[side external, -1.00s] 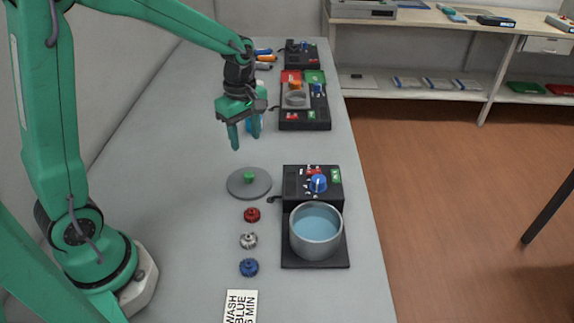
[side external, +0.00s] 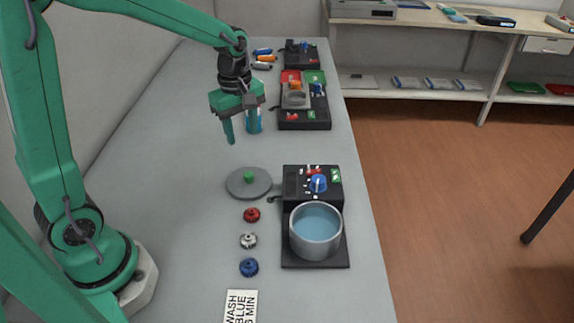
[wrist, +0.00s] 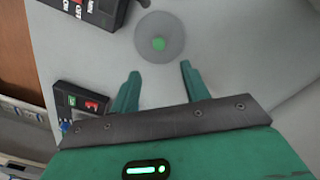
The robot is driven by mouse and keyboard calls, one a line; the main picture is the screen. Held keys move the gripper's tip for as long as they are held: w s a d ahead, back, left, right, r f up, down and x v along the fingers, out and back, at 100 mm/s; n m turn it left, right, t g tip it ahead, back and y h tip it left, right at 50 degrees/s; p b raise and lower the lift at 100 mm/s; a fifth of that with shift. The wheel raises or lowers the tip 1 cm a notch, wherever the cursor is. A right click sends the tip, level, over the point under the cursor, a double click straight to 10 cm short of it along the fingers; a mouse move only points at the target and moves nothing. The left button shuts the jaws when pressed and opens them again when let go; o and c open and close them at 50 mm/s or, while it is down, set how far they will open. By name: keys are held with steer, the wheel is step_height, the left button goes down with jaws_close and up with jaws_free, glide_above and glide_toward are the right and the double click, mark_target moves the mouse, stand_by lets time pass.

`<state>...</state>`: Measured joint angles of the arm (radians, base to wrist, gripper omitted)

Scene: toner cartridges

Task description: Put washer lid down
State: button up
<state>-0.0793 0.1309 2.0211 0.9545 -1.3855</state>
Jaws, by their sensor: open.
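The washer lid (side external: 262,189) is a flat grey disc with a green knob (side external: 249,177). It lies on the table left of the washer, and it also shows in the wrist view (wrist: 172,28) beyond my fingertips. The washer (side external: 315,234) is a grey pot of blue liquid, uncovered, on a black base with a control box (side external: 298,186) behind it. My gripper (side external: 240,138) is open and empty, above the table and behind the lid. In the wrist view my two fingers (wrist: 159,76) are apart, with bare table between them.
Red (side external: 252,215), white (side external: 248,240) and blue (side external: 248,267) gears lie in a row left of the washer. A card (side external: 240,307) reads "WASH BLUE" and minutes. The table's left middle is clear.

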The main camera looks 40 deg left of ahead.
steer(key=s+d+r+m+t, duration=0.1)
steer(key=s+r+m+t, duration=0.1)
steer(key=s+r+m, duration=0.2)
steer(key=s+d+r+m+t, duration=0.2)
steer(key=s+r+m, duration=0.3)
steer(key=s+m, duration=0.6)
steer(key=shift+s+m+t, duration=0.25)
steer(key=shift+m+t, duration=0.35)
steer(key=shift+m, duration=0.3)
